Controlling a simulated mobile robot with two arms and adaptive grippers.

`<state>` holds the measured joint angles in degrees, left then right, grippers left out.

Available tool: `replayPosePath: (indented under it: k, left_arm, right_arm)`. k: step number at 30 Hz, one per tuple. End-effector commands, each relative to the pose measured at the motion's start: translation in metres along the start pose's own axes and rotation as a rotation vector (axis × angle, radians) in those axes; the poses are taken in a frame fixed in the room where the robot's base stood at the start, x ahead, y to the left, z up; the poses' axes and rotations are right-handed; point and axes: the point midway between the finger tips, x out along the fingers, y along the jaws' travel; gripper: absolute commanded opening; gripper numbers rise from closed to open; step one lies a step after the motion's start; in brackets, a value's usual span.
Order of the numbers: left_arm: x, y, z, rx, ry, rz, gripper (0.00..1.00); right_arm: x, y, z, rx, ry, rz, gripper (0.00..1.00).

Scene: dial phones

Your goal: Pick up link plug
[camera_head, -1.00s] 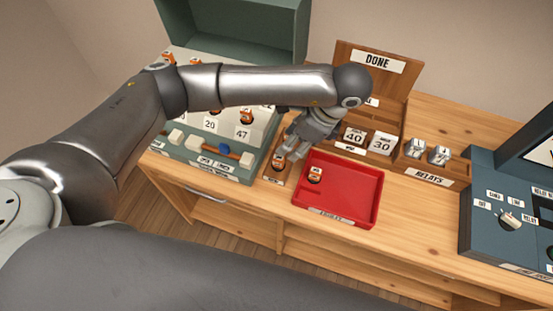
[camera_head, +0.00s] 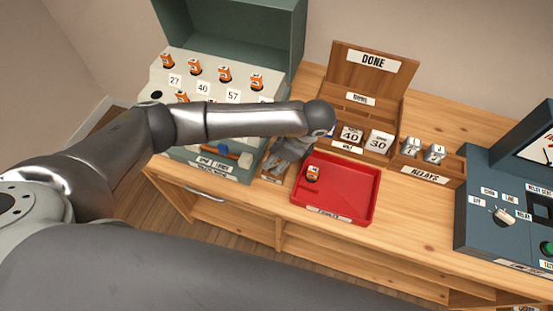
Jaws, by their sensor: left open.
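My left gripper (camera_head: 283,158) is open, pointing down over a small wooden holder (camera_head: 270,180) just left of the red tray (camera_head: 350,207). The gripper and arm hide most of the holder and whatever stands in it; I cannot tell whether the fingers touch anything. More orange plugs (camera_head: 225,74) stand on the numbered switchboard (camera_head: 205,95) at the left. I cannot read which plug is the link plug. My right gripper is out of view.
The wooden DONE box (camera_head: 366,60) holds cards 40 (camera_head: 350,136) and 30 (camera_head: 379,142). The RELAYS rack (camera_head: 428,172) holds silver relays. A dark console (camera_head: 500,235) with a knob stands at the right. The tray is mostly empty.

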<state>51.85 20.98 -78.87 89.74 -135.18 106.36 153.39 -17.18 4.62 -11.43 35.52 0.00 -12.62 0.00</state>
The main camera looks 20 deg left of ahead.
Motion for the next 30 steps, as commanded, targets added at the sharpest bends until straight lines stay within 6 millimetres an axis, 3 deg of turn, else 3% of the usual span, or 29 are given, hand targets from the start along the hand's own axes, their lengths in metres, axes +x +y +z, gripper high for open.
replayPosePath:
  k: [2, 12, 23, 30]
  left_arm:
    - [0.0, 0.0, 0.0, 0.0, 0.0, 0.0, 0.42]
    - [0.0, 0.0, 0.0, 0.0, 0.0, 0.0, 0.0]
    - [-0.003, -0.001, 0.001, 0.0, 0.0, -0.001, 0.0]
    - [-0.025, -0.001, 0.01, -0.001, 0.002, -0.003, 0.0]
  right_arm:
    - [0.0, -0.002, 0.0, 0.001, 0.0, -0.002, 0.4]
    - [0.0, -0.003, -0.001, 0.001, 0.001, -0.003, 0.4]
    - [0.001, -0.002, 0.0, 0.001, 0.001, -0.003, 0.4]
    - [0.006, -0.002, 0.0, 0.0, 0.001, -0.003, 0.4]
